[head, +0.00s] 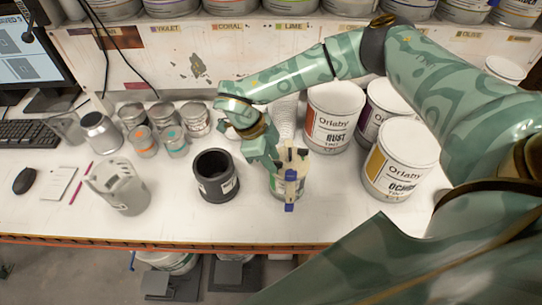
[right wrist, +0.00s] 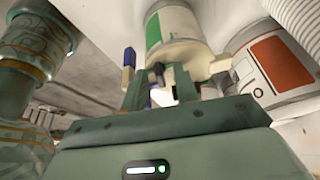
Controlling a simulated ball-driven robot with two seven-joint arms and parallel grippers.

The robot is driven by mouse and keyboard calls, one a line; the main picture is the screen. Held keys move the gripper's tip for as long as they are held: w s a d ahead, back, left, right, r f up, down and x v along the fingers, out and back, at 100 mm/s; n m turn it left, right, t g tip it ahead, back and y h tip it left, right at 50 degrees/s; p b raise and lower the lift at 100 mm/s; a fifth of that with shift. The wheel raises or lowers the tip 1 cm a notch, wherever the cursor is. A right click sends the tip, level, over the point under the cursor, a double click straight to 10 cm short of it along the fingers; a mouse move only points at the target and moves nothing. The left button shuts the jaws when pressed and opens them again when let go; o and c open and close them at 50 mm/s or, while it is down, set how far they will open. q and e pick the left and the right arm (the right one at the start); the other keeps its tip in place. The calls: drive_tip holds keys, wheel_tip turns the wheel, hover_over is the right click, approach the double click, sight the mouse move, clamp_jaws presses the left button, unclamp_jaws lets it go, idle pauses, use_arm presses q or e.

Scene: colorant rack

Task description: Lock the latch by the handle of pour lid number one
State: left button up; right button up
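A small can with a green label (head: 280,187) stands near the table's front, with a cream pour lid (head: 299,163) on it. A blue handle (head: 290,207) shows at its front, and dark lid parts stick up on top. In the right wrist view the can (right wrist: 178,25), the cream lid (right wrist: 203,65) and a blue handle (right wrist: 129,57) show beyond the fingers. My right gripper (right wrist: 160,88) is at the lid, its fingers apart; whether they touch it I cannot tell. The latch's exact position is unclear. My left gripper is out of view.
Large paint cans stand right and behind: Rust (head: 331,125) and Ochre (head: 398,165). A black cylindrical pot (head: 217,182) is left of the can. Several small tins (head: 145,141) and a grey jug (head: 121,192) stand further left. The front table strip is clear.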

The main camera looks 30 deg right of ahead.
clamp_jaws()
drive_tip(key=shift+r+m, duration=0.1)
drive_tip(key=shift+m, duration=0.3)
drive_tip(key=shift+w+d+m+g+y+p, duration=0.1)
drive_tip(key=shift+m+g+y+p, duration=0.35)
drive_tip(key=shift+m, duration=0.55)
drive_tip(key=m, duration=0.1)
drive_tip(key=m+y+p, duration=0.1)
drive_tip(key=m, duration=0.2)
drive_tip(key=shift+w+d+g+y+p, duration=0.1)
drive_tip(key=shift+d+g+y+p, duration=0.2)
drive_tip(key=shift+p, duration=0.1)
drive_tip(key=m+p, duration=0.1)
drive_tip(key=m, duration=0.1)
drive_tip(key=m+y, duration=0.1)
drive_tip(key=m, duration=0.1)
drive_tip(key=shift+d+y+p, duration=0.2)
drive_tip(key=shift+y+p, duration=0.05)
drive_tip(key=shift+p, duration=0.1)
drive_tip(key=shift+d+m+y+p, duration=0.2)
drive_tip(key=shift+m+y+p, duration=0.7)
drive_tip(key=shift+m, duration=0.9)
